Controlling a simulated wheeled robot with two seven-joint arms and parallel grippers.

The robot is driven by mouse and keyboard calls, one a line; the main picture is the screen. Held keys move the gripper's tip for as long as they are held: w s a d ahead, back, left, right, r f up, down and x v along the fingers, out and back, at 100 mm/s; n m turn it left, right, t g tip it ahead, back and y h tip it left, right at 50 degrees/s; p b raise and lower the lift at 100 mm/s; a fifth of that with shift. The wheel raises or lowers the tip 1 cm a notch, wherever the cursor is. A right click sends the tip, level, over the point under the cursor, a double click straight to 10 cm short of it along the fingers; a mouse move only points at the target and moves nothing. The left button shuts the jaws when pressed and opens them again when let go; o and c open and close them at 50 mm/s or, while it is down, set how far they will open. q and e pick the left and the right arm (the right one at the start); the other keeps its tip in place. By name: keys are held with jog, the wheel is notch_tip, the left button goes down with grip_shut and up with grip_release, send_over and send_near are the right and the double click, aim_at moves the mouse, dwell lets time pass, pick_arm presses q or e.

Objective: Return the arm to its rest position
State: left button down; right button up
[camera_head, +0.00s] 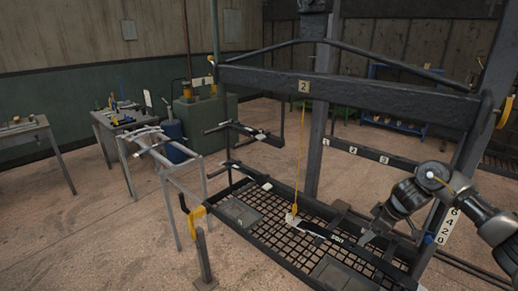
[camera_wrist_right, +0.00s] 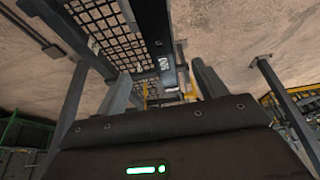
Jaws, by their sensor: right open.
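My right arm (camera_head: 440,185) comes in from the right in the head view, bent down over the rack. Its gripper (camera_head: 376,229) is above the right part of the black grid tray (camera_head: 258,224). In the right wrist view the two fingers of this gripper (camera_wrist_right: 163,86) stand apart, with nothing held between them. A dark bar with a white label (camera_head: 322,234) lies over the tray, to the left of the gripper. It also shows beyond the fingers in the wrist view (camera_wrist_right: 165,62). My left arm and gripper do not show.
A dark crossbeam (camera_head: 390,97) spans above the tray, with a yellow line and hook (camera_head: 296,208) hanging from it. A post with number labels (camera_head: 448,226) stands close beside my right arm. A light metal rack (camera_head: 172,167) stands left. The floor at lower left is clear.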

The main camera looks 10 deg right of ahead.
jog(key=a+f+n+t+y, duration=0.1)
jog(key=a+f+n, duration=0.1)
jog(key=a+f, duration=0.45)
jog(key=a+f+n+t, duration=0.1)
jog(key=a+f, duration=0.2)
jog(key=a, duration=0.6)
jog(key=s+a+f+t, duration=0.35)
jog(key=s+a, duration=0.35)
jog(key=a, duration=0.4)
jog(key=s+d+f+m+g+h, duration=0.1)
jog(key=s+d+m+g+h, duration=0.2)
jog(key=s, duration=0.9)
jog(key=s+m+g, duration=0.3)
jog(key=s+m, duration=0.2)
jog(key=s, duration=0.8)
notch_tip(320, 180, down, 29)
jog(key=b, duration=0.4)
jog(key=s+d+f+g+b, duration=0.2)
jog(key=s+d+f, duration=0.1)
jog(key=s+f, duration=1.4)
notch_tip(320, 180, down, 3)
jog(key=shift+s+r, duration=0.15)
jog(key=shift+s, duration=0.2)
